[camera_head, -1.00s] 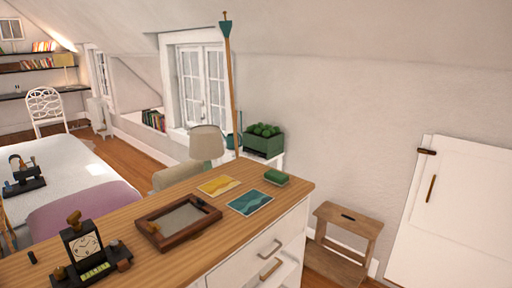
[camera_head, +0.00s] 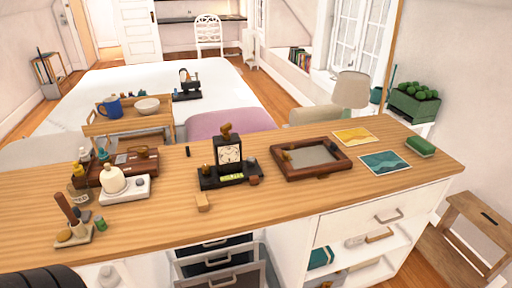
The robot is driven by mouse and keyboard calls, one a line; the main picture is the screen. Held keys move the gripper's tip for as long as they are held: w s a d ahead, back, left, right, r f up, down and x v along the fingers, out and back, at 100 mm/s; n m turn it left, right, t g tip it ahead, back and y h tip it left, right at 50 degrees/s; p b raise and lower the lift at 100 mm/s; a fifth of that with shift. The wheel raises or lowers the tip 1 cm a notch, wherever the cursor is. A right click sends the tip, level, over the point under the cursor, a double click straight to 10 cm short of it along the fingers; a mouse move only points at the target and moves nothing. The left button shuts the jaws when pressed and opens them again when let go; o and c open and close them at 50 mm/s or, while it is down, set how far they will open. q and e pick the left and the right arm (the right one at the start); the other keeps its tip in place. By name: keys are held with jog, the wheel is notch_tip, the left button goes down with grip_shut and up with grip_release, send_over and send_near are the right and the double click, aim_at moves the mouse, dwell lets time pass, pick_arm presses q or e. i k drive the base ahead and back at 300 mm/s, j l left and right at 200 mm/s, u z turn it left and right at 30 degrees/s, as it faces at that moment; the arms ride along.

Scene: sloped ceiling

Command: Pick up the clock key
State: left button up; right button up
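A black desk clock (camera_head: 229,153) with a pale dial stands upright on a dark base on the wooden dresser top (camera_head: 330,200). A brown knob-like piece sits on top of the clock. I cannot clearly make out a clock key. Neither of my grippers is in view.
Left on the dresser top are a brown case (camera_head: 130,166), a white device with a rounded top (camera_head: 114,182), and a tool stand (camera_head: 74,222). Right are two cards (camera_head: 386,162) and a green block (camera_head: 420,147). Bare wood lies along the front edge.

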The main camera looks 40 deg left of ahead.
aim_at(225, 129)
jog(key=j+u, duration=0.1)
jog(key=u, duration=0.3)
jog(key=j+u, duration=0.1)
jog(key=u, duration=0.3)
jog(key=j+u, duration=0.1)
jog(key=u, duration=0.3)
